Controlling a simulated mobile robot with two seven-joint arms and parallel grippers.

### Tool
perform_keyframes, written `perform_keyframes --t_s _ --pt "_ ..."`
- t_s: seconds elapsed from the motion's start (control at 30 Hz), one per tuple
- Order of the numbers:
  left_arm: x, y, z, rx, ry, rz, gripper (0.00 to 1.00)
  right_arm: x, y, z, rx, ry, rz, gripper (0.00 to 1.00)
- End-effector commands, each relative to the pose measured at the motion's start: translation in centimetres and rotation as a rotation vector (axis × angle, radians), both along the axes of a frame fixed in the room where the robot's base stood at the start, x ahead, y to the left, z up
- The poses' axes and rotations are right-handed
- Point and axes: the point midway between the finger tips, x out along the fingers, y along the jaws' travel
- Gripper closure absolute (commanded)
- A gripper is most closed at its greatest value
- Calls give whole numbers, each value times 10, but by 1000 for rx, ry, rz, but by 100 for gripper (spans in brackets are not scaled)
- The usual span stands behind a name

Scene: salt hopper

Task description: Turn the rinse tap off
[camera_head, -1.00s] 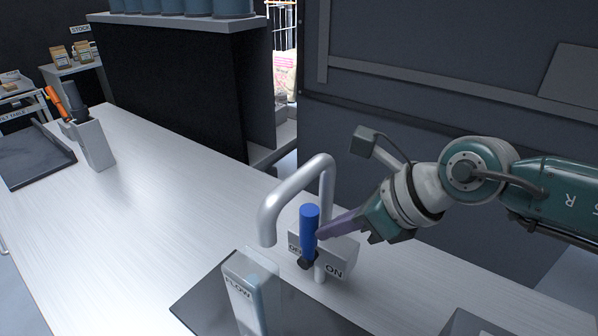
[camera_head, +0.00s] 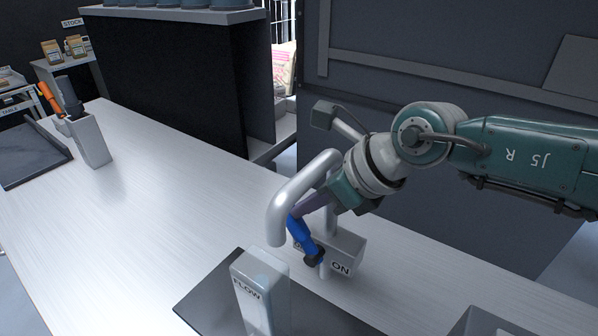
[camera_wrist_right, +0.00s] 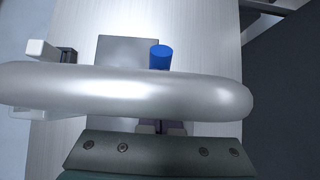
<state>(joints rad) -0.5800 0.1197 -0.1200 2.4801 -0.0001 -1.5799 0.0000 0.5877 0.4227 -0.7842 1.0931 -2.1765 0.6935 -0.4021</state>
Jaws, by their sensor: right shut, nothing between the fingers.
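The rinse tap has a curved silver spout (camera_head: 300,192) over a grey block (camera_head: 347,254) with an ON label on its right side. The OFF label on its left is mostly hidden. Its blue lever (camera_head: 301,236) leans up and to the left, toward the OFF side. My right gripper (camera_head: 297,212) is shut, with its purple fingers against or very near the lever's upper end; the spout partly hides them. In the right wrist view, the spout (camera_wrist_right: 130,90) crosses in front of the fingers, and the blue lever end (camera_wrist_right: 161,57) shows beyond it. My left gripper is not in view.
A grey holder (camera_head: 90,140) with tools and a dark tray (camera_head: 30,158) are at the left. The counter between is clear.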

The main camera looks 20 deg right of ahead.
Motion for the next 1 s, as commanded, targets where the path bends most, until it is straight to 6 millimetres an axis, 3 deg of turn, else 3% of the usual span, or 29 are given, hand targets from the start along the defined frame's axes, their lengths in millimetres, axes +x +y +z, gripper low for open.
perform_keyframes --t_s 0.5,1.0 --pt "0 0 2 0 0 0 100 -2 -2 3 -2 0 0 100" --pt "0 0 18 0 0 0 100 -40 -31 60 -3 -1 2 100"
